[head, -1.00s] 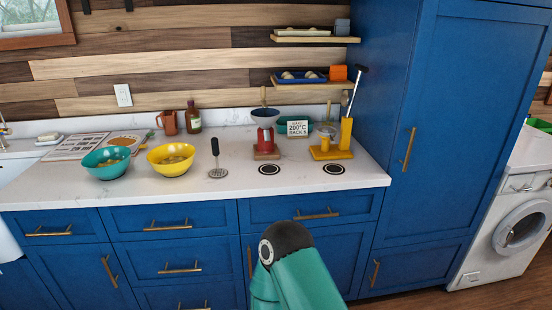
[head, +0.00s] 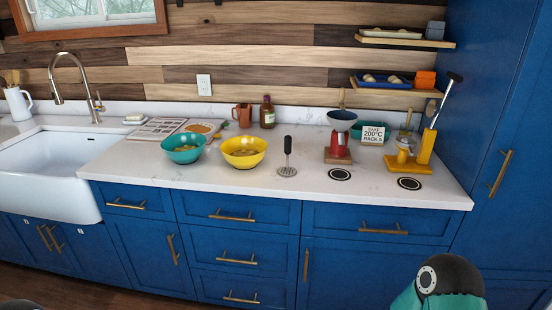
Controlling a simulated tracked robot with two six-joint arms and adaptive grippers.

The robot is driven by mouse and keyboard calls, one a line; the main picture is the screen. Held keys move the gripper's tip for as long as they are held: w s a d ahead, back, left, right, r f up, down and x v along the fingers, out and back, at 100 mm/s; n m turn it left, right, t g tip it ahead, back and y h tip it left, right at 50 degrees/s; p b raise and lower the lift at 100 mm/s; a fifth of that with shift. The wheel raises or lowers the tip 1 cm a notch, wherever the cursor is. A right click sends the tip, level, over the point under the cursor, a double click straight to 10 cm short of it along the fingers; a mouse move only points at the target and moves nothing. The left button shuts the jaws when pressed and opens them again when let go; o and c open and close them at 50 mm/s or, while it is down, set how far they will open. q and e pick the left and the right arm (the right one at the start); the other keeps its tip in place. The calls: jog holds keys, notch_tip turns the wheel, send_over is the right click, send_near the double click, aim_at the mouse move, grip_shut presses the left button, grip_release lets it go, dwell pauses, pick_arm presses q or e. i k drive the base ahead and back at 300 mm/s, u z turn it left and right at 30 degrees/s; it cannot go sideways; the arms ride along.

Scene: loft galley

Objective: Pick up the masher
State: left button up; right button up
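The masher (head: 287,160) stands upright on the white counter (head: 230,182), with a black handle on top and a round metal mashing head at the bottom. It is right of the yellow bowl (head: 244,152) and left of the red stand with the dark funnel (head: 339,140). Nothing touches it. Neither gripper shows in the head view. Only a teal and black part of my arm shows at the lower right, well below the counter edge, and a dark part of me at the bottom left corner.
A teal bowl (head: 183,147) stands left of the yellow bowl. A yellow stand (head: 421,158) with a tall lever is at the counter's right end. Two black ring marks lie near the front edge. A white sink (head: 45,175) is at the left. Counter in front of the masher is clear.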

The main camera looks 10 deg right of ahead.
aim_at(285, 171)
jog(key=z, duration=0.45)
jog(key=i, duration=1)
jog(key=u, duration=0.45)
